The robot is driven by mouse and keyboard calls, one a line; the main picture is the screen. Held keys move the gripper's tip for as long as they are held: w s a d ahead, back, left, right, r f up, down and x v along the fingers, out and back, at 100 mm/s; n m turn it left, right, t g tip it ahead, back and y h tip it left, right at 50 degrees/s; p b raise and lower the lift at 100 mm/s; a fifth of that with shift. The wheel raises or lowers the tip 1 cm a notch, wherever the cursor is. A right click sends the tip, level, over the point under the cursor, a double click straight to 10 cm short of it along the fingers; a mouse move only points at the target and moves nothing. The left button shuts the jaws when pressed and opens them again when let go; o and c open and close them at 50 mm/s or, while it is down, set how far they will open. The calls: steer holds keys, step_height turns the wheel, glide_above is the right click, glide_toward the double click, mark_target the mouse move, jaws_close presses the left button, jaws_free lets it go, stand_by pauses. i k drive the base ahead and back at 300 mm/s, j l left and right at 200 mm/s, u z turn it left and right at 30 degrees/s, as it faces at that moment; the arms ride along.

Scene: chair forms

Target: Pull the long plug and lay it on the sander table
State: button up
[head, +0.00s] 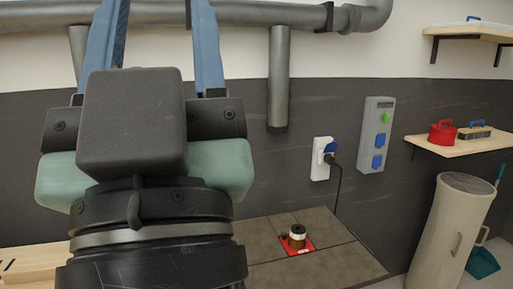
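My gripper (158,20) is large in the left foreground, its two blue fingers pointing up and set well apart. Their tips run past the top edge, and only wall and pipe show between them. A black plug (333,160) sits in a white wall socket (321,172) with a raised blue cover, right of my gripper and apart from it. A black cord hangs from the plug. I cannot tell the plug's length. The sander table (345,262) has a grey-brown top below the socket. My gripper hides the table's left part.
A grey socket box (375,135) with blue covers and a green knob is right of the socket. A shelf (455,147) holds red and blue-handled items. A tall bin (450,230) stands at right. A thick pipe (279,80) hangs above. The tabletop around the drum is clear.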

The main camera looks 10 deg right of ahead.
mark_target(329, 158)
steer(key=i+l, duration=0.35)
steer(key=l, duration=0.25)
steer(key=i+l+z, duration=0.1)
steer(key=i+l, duration=0.25)
steer(key=l, duration=0.25)
steer(key=i+l, duration=0.35)
steer(key=l, duration=0.2)
steer(key=i+l+z, duration=0.15)
steer(key=i+l, duration=0.2)
steer(key=l, duration=0.2)
steer(key=i+l, duration=0.4)
steer(key=l, duration=0.15)
